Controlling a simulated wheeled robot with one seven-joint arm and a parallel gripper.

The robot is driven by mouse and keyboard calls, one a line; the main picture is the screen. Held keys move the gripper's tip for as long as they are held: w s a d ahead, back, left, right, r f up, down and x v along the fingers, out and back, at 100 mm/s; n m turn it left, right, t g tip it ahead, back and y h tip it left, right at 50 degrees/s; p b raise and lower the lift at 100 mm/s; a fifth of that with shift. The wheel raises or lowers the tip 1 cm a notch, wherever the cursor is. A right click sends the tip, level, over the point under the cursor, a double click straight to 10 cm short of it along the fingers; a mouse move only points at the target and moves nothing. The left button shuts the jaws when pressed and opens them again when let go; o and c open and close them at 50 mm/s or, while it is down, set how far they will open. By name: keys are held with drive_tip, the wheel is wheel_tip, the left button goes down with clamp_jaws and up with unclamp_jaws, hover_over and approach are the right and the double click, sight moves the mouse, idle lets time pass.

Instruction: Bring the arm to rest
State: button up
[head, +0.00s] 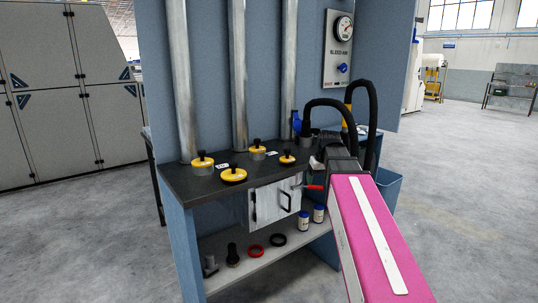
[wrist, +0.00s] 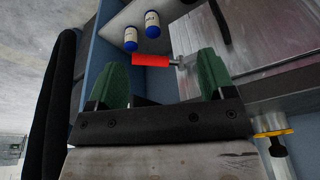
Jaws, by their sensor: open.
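My gripper (wrist: 163,80) shows in the wrist view with its two green fingers wide apart. Nothing is held between them. A red handle (wrist: 152,60) on a short metal stem lies beyond the fingertips, roughly in line with the gap; I cannot tell how far off it is. In the head view my pink arm reaches in from the lower right to the bench's right end. The red handle (head: 314,187) shows there just left of the arm's dark end. The fingers are mostly hidden in that view.
A dark bench top (head: 205,181) carries several yellow-and-black caps below grey pipes. A white cabinet (head: 268,202) with a black handle hangs under it. The lower shelf (head: 230,262) holds two blue-and-white jars, rings and dark fittings. Black hoses (head: 371,130) loop close behind my arm. Floor is open at right.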

drive_tip(key=s+f+g, duration=0.1)
drive_tip(key=s+f, duration=0.4)
drive_tip(key=f, duration=0.4)
drive_tip(key=s+f+m, duration=0.1)
drive_tip(key=s+f, duration=0.4)
drive_tip(key=f, duration=0.5)
drive_tip(key=s+f+m+g+h, duration=0.1)
drive_tip(key=s+f, duration=0.5)
drive_tip(key=f, duration=0.4)
drive_tip(key=shift+a+g, duration=0.3)
drive_tip(key=shift+a, duration=0.1)
